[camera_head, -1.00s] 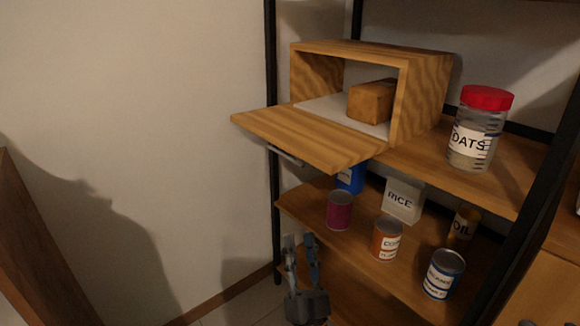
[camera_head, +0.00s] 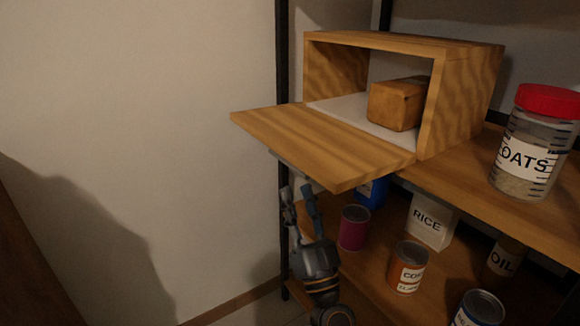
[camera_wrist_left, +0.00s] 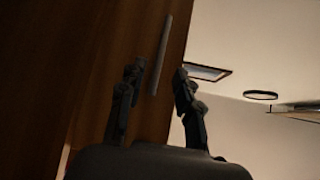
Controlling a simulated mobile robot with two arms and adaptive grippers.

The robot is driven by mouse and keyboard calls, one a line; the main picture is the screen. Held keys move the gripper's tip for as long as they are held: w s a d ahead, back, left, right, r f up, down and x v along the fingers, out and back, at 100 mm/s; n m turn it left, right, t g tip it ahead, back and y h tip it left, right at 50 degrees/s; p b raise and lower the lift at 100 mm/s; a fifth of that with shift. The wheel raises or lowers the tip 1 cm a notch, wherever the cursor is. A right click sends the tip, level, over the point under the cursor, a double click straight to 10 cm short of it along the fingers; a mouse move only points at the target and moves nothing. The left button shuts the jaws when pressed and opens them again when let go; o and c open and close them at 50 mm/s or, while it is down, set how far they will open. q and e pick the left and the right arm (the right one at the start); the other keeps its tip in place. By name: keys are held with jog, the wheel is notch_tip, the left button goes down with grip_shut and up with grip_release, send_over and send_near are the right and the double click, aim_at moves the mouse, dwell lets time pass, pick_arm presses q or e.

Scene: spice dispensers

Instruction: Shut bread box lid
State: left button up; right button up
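The wooden bread box (camera_head: 465,95) stands on the upper shelf with its front open. Its lid (camera_head: 315,145) is folded down and sticks out level over the shelf's front edge. A loaf of bread (camera_head: 398,103) lies inside. My left gripper (camera_head: 298,190) is below the lid, fingers pointing up and apart, with nothing between them. In the left wrist view, my left gripper (camera_wrist_left: 157,85) shows spread fingers, and a pale bar, likely the lid's handle (camera_wrist_left: 160,55), lies beyond and between them on dark wood. My right gripper is not in view.
An oats jar (camera_head: 535,145) stands right of the box. On the lower shelf are a magenta can (camera_head: 354,228), a rice box (camera_head: 431,221), an orange can (camera_head: 406,267), an oil bottle (camera_head: 503,258) and a blue can (camera_head: 481,309). A black post (camera_head: 283,80) rises behind the lid.

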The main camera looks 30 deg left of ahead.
aim_at(289, 164)
pick_arm(q)
jog(key=b+x, duration=0.1)
jog(key=x, duration=0.6)
jog(key=shift+w+a+r, duration=0.1)
jog(key=shift+w+r, duration=0.05)
jog(key=shift+r, duration=0.05)
grip_shut()
